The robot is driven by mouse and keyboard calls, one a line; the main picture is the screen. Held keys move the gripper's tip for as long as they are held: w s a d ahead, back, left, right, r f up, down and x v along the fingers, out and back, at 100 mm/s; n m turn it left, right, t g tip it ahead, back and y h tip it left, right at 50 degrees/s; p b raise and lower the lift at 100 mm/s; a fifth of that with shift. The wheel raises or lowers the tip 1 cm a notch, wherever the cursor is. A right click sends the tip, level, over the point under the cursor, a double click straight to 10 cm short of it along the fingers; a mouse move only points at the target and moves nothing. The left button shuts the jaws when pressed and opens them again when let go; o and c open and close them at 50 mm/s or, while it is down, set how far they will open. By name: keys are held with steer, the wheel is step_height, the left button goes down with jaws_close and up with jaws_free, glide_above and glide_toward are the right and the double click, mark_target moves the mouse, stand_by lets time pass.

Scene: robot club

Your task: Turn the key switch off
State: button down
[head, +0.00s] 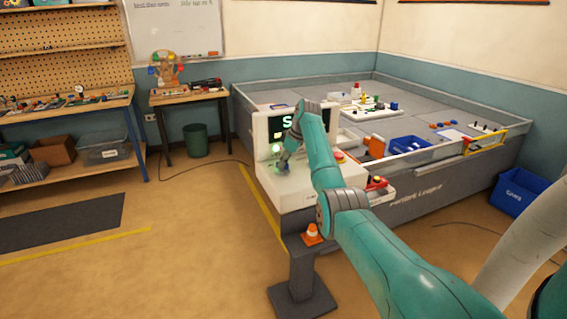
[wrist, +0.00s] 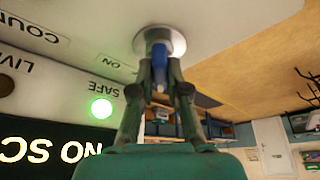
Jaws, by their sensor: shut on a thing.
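The key switch (wrist: 176,41) shows in the wrist view as a round silver collar with a blue key (wrist: 158,58) in it. My gripper (wrist: 159,75) is shut on the blue key, one finger on each side. The label ON is printed beside the collar. In the head view my gripper (head: 283,163) reaches down to the white control console (head: 318,187); the key is too small and covered to make out there. A green lamp (wrist: 101,109) glows beside the word SAFE.
The console's dark screen (wrist: 40,145) shows partly cut-off text. A red button (head: 338,156) is right of my arm on the console. An orange cone (head: 312,234) stands at its front. A grey-walled arena table (head: 440,172) extends behind; open floor lies left.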

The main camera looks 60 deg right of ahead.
stand_by(0.3)
steer(key=c, duration=1.2)
jaws_free()
steer(key=shift+o, duration=0.2)
steer(key=v, duration=1.2)
